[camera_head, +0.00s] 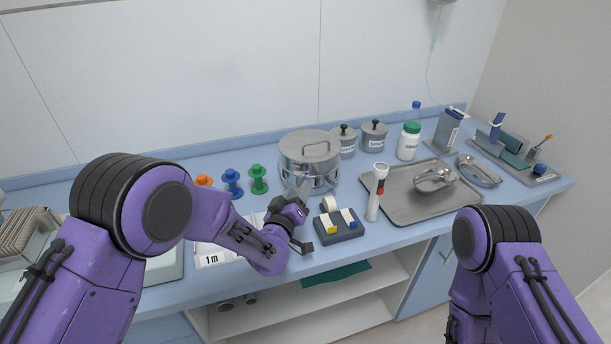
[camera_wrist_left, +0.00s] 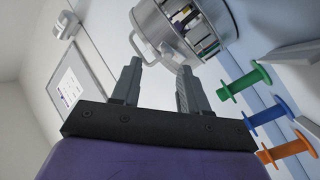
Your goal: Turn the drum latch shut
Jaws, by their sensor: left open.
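The steel drum (camera_head: 309,160) stands on the counter with its lid on and a loop handle on top. In the left wrist view the drum (camera_wrist_left: 160,26) fills the upper middle, and a pale metal loop (camera_wrist_left: 143,48) sticks out from its near side; I cannot tell whether this is the latch. My left gripper (camera_head: 299,205) is just in front of the drum. In the left wrist view its two fingers (camera_wrist_left: 157,68) are apart, with the loop near their tips and nothing clearly held. My right gripper is outside the views.
Green (camera_head: 258,179), blue (camera_head: 231,183) and orange spools stand left of the drum. A dark block (camera_head: 340,232), a white torch (camera_head: 376,192) and a metal tray (camera_head: 402,207) lie to the right. Two lidded grey pots (camera_head: 374,137) stand behind.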

